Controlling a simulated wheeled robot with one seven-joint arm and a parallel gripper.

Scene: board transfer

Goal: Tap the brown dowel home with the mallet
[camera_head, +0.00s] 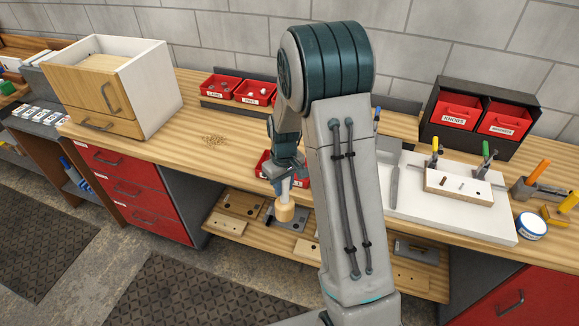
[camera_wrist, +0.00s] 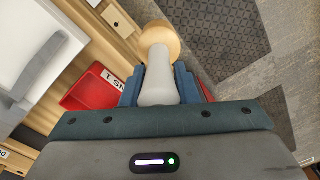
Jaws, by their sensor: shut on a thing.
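My gripper (camera_head: 284,181) is shut on the mallet, out in front of the bench edge. The mallet (camera_head: 284,212) hangs head down, with a round pale-wood head. In the wrist view, the mallet's head (camera_wrist: 160,42) lies beyond the blue fingers of my gripper (camera_wrist: 158,88), which close on its whitish handle. A light wooden board (camera_head: 470,194) lies at the right on a white slab, well apart from the mallet. A small brown dowel (camera_head: 444,182) shows on its top, beside dark holes. How far it stands up is too small to tell.
Clamps with yellow (camera_head: 435,145) and green (camera_head: 487,148) handles stand at the board's back edge. My arm hides the middle of the bench. A red bin (camera_wrist: 92,88) sits close to my gripper. A lower shelf (camera_head: 230,226) with boards lies below.

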